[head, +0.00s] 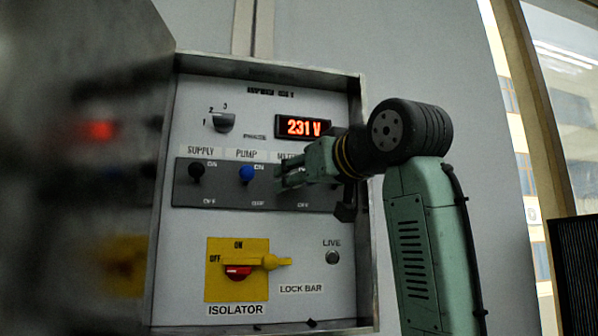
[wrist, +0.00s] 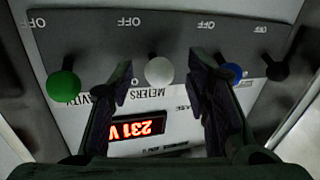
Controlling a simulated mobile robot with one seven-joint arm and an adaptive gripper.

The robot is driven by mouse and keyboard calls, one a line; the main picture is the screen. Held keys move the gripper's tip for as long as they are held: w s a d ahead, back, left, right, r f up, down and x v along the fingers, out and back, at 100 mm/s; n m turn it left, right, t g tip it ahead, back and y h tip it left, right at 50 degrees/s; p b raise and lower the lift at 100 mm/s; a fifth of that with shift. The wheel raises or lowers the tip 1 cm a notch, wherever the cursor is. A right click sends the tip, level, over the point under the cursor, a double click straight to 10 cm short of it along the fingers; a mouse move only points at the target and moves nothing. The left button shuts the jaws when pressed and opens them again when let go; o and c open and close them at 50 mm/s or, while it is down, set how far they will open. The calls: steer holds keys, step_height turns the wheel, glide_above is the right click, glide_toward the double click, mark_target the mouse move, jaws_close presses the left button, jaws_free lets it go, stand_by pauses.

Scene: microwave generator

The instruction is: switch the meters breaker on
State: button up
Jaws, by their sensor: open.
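The meters breaker's white knob (wrist: 159,70) shows in the wrist view above the upside-down METERS label (wrist: 150,92). My gripper (wrist: 163,88) is open, with one finger on each side of the white knob and visible gaps between. I cannot tell whether that breaker stands at on or off. In the head view my gripper (head: 284,178) is in front of the breaker strip (head: 222,196), just right of the blue pump knob (head: 246,173). It hides the white knob and part of the METERS label there.
The black supply knob (head: 196,170) is further left. The display (head: 303,127) reads 231 V. The yellow isolator (head: 224,250) is below; the cabinet's right rim (head: 366,250) stands near my arm.

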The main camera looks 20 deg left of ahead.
steer(key=shift+w+a, duration=0.25)
steer(key=shift+c, duration=0.4)
jaws_close()
